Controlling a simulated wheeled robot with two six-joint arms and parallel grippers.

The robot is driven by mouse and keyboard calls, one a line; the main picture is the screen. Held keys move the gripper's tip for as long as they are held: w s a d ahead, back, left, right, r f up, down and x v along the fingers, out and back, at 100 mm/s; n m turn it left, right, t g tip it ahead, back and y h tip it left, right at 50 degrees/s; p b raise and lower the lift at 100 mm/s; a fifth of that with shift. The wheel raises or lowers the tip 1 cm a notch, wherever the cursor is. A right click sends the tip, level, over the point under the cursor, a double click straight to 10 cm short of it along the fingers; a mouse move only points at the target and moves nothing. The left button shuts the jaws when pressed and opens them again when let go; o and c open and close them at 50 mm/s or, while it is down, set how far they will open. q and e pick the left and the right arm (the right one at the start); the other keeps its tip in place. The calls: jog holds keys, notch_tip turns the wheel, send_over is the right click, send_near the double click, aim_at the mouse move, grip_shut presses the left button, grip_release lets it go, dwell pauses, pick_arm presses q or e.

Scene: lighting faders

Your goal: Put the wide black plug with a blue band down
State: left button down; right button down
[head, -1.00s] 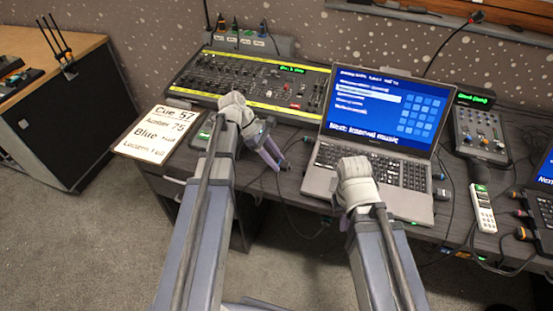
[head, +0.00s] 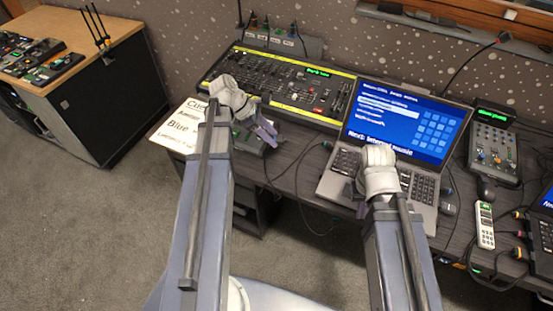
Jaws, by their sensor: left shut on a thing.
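My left gripper (head: 266,132) is above the desk, between the cue sheet and the laptop, in front of the mixing desk. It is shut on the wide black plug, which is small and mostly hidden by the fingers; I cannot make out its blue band. A thin dark cable runs across the desk near this gripper. My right gripper (head: 364,204) is over the front left part of the laptop (head: 420,222). Its fingers are largely hidden behind its own wrist, so I cannot tell whether they are open.
The mixing desk (head: 345,80) with yellow edges stands at the back. A small dark connector (head: 327,144) lies left of the laptop. A cue sheet (head: 180,127) is at the left desk end.

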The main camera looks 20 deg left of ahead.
pick_arm(q)
jog(key=shift+f+b, duration=4.85)
jog(key=shift+f, duration=0.15)
jog(key=shift+f+b, duration=0.35)
jog(key=shift+c, duration=2.2)
grip_release()
jog(key=shift+r, duration=0.1)
jog(key=shift+r+p, duration=0.25)
jog(key=shift+p, duration=0.1)
jog(key=p+v, duration=1)
jog(key=v, duration=0.2)
